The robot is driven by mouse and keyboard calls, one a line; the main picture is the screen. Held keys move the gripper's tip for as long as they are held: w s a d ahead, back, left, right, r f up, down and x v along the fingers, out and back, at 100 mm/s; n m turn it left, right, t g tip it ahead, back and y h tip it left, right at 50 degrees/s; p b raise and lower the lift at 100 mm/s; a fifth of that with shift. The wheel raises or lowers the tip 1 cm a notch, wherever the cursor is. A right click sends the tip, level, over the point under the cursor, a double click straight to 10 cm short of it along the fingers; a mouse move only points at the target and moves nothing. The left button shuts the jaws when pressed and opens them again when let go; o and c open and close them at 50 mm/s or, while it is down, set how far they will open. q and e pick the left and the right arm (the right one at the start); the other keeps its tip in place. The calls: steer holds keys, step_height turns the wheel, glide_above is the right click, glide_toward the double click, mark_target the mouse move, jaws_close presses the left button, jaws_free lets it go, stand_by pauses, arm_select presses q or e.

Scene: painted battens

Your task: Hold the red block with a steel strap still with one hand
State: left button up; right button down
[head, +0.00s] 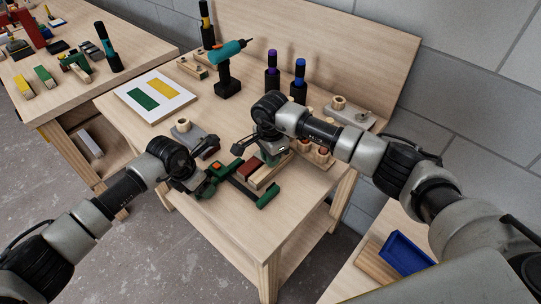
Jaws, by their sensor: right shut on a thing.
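The red block (249,168) lies on the middle workbench, near its front. Its far end is hidden by my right gripper (266,158), which comes down over it and appears shut on it. I cannot make out the steel strap at this size. My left gripper (207,182) is low over the bench, left of the red block, beside a dark and green tool with an orange spot (217,166). I cannot tell whether its fingers are open or shut.
A pale wooden batten (269,172) lies against the block's near side, with a green-ended bar (267,196) in front. A blue bin (404,254) is at lower right. The bench's front left is clear.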

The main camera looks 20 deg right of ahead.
arm_select(q)
steer(key=shift+s, duration=0.1)
steer(key=shift+c, duration=0.9)
steer(key=c, duration=0.5)
steer(key=shift+w, duration=0.2)
steer(key=c, duration=0.6)
steer(key=shift+w+a, duration=0.1)
steer(key=shift+w, duration=0.05)
steer(key=o, duration=1.1)
steer(key=shift+o, duration=0.9)
steer(key=shift+s, duration=0.3)
